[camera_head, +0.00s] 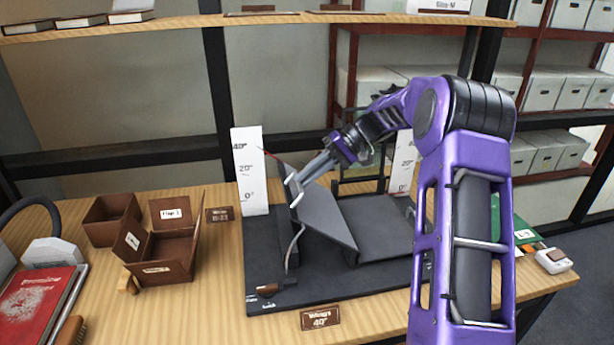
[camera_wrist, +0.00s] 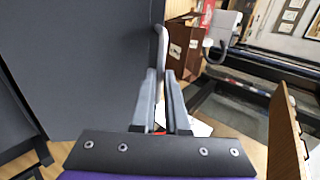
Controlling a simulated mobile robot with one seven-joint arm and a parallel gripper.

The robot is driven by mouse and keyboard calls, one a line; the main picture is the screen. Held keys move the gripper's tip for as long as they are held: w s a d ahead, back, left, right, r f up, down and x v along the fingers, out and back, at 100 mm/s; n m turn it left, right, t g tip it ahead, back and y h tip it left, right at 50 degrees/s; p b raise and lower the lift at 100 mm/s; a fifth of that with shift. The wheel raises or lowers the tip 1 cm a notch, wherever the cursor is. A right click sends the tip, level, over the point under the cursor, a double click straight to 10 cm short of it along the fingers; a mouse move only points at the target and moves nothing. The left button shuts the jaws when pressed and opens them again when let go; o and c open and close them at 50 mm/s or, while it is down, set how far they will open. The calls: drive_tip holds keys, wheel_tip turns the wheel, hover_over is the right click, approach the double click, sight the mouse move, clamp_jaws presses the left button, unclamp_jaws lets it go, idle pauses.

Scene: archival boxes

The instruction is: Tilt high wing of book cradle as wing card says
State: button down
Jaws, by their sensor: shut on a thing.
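The dark grey book cradle (camera_head: 400,262) stands on the wooden table. Its left wing (camera_head: 325,217) is tilted steeply, outer edge up; the right wing (camera_head: 378,222) lies much flatter. My gripper (camera_head: 300,183) is shut on the pale handle (camera_head: 294,195) at the raised wing's edge. In the wrist view my gripper (camera_wrist: 164,90) has the handle (camera_wrist: 162,45) between its fingers. A white scale (camera_head: 252,195) behind shows 0, 20 and 40; a thin red pointer (camera_head: 268,154) is slightly below the 40 mark. The wing card (camera_head: 320,318) in front reads 40°.
A brown-knobbed lever (camera_head: 272,287) is at the cradle base's front left, beside small labels. Brown boxes (camera_head: 165,250) and a red book (camera_head: 40,300) lie to the left. A shelf (camera_head: 180,22) crosses above the table. A small white device (camera_head: 553,260) sits at the right edge.

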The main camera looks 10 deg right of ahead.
drive_tip(key=c, duration=0.9)
unclamp_jaws()
drive_tip(key=shift+d, duration=0.1)
drive_tip(key=p+v, duration=0.1)
drive_tip(key=v, duration=1.6)
drive_tip(key=shift+d+r, duration=0.1)
